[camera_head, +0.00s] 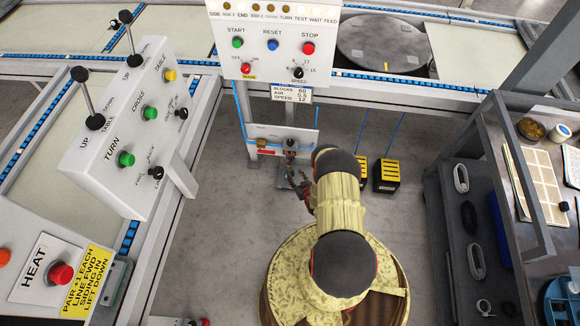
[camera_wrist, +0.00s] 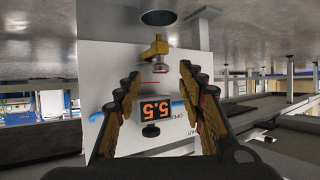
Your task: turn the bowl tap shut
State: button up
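A white panel (camera_head: 308,136) carries a brass fitting (camera_head: 262,143) and a dark knob (camera_head: 291,144). The wrist view shows the panel (camera_wrist: 95,65) tilted, with the brass fitting (camera_wrist: 154,48), an orange readout "5.5" (camera_wrist: 152,109) and a black knob (camera_wrist: 151,131). Partly legible lettering (camera_wrist: 178,117) beside the readout seems to read OPEN and SHUT. I cannot tell for certain which part is the bowl tap. My gripper (camera_wrist: 160,84) is open and empty, its fingers on either side of the readout in view. In the head view my gripper (camera_head: 300,182) is just below the panel, partly hidden by my arm.
A large control box (camera_head: 272,38) stands above the panel, with a blower, air and speed sign (camera_head: 291,93) under it. Two yellow-black boxes (camera_head: 386,175) sit on the floor to the right. A lever console (camera_head: 130,130) stands left, a loaded bench (camera_head: 540,170) right. Grey floor (camera_head: 225,200) is clear left of my base.

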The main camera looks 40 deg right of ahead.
aim_at(289, 165)
jog(key=shift+t, duration=0.3)
jog(key=b+x, duration=0.1)
jog(key=x, duration=0.1)
jog(key=b+x, duration=0.1)
jog(key=x, duration=0.1)
jog(key=r+b+x, duration=0.1)
jog(key=x, duration=0.1)
jog(key=shift+w+d+f, duration=0.1)
jog(key=shift+w+d, duration=0.1)
jog(key=shift+w, duration=0.3)
jog(key=shift+w+d+f, duration=0.15)
jog(key=shift+w+d, duration=0.05)
jog(key=shift+w, duration=0.4)
jog(key=shift+c, duration=0.9)
jog(key=c, duration=0.7)
grip_shut()
